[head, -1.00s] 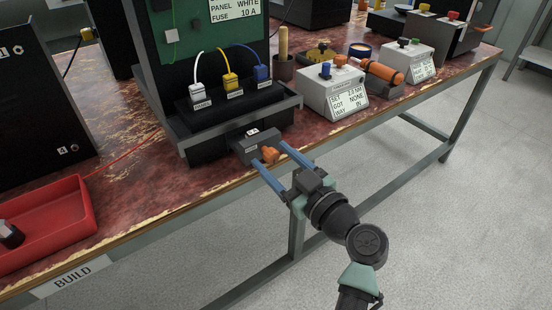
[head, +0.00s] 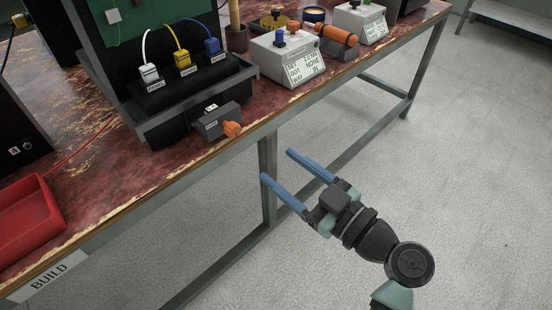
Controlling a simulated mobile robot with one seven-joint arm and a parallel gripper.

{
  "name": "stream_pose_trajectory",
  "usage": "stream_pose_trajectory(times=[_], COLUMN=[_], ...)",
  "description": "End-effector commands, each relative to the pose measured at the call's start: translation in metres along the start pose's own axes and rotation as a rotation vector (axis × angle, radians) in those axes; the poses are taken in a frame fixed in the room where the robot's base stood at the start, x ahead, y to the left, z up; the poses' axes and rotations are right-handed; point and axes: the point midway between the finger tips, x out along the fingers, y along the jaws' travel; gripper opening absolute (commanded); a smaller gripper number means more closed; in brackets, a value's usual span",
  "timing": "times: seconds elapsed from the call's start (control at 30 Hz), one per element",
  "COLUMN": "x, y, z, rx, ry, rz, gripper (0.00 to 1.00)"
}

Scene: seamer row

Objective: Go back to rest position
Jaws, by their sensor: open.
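My gripper (head: 277,165) is open and empty, its two blue fingers spread wide. It hangs in front of the bench's front edge, over the grey floor, pointing up and left toward the bench. A small dark grey box with an orange knob (head: 232,129) sits at the bench edge, up and left of my fingertips. A clear gap separates my fingers from it.
The bench (head: 100,205) has a worn red top. A panel stand (head: 190,95) with white, yellow and blue plugs stands behind the box. A grey meter box (head: 288,60) and an orange driver (head: 337,35) lie farther right. A red tray (head: 30,215) is at left. Floor at right is clear.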

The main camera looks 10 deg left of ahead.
Motion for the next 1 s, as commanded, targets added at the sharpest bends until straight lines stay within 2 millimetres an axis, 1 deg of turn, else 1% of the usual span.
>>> stream_pose_trajectory(times=[0.47,0.57,0.67,0.77,0.8,0.87,0.9,0.97,1.0], x=[0.000,0.005,0.016,0.028,0.032,0.033,0.032,0.028,0.022], y=[0.000,0.004,0.018,0.042,0.053,0.068,0.076,0.084,0.087], z=[0.000,-0.005,-0.022,-0.056,-0.075,-0.109,-0.135,-0.177,-0.207], rx=[-0.001,-0.005,-0.017,-0.038,-0.051,-0.070,-0.083,-0.103,-0.117], ry=[0.000,-0.021,-0.076,-0.130,-0.137,-0.125,-0.101,-0.042,0.010], rz=[0.000,0.013,0.067,0.186,0.250,0.353,0.424,0.527,0.594], gripper=[0.67,0.67,0.67,0.67,0.67,0.67,0.67,0.67,0.67])
